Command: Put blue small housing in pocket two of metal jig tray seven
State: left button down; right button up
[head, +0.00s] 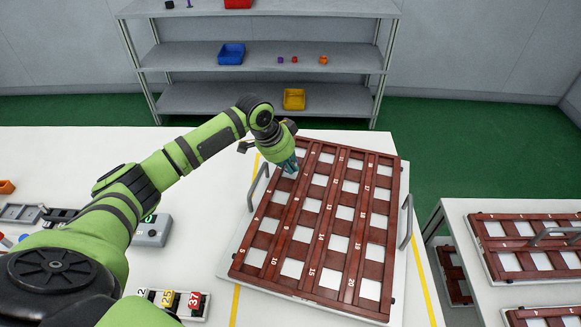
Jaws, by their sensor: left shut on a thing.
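A large reddish-brown tray with numbered, white-bottomed pockets (328,188) lies tilted on the white table in the head view. I cannot read a tray number on it. My left gripper (289,163) is over its far left corner, pointing down. It is shut on a small blue-teal piece (290,166), which looks like the blue small housing; the fingers hide much of it. I cannot tell whether the piece touches the tray. The gripper and wrist cover the pockets at that corner, and pocket two's number cannot be read. My right gripper is not in view.
Grey handles (258,184) (406,222) stand up at the tray's two sides. Number blocks (169,300) and a grey box (152,230) sit on the table at left. More brown trays (530,247) lie on the right table. A shelf with bins (262,98) stands behind.

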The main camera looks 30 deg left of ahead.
pick_arm(q)
jog(key=shift+f, duration=1)
jog(key=shift+f, duration=0.1)
jog(key=c, duration=1.7)
grip_release()
jog(key=b+v, duration=0.1)
jog(key=v, duration=1.1)
jog(key=shift+d, duration=0.1)
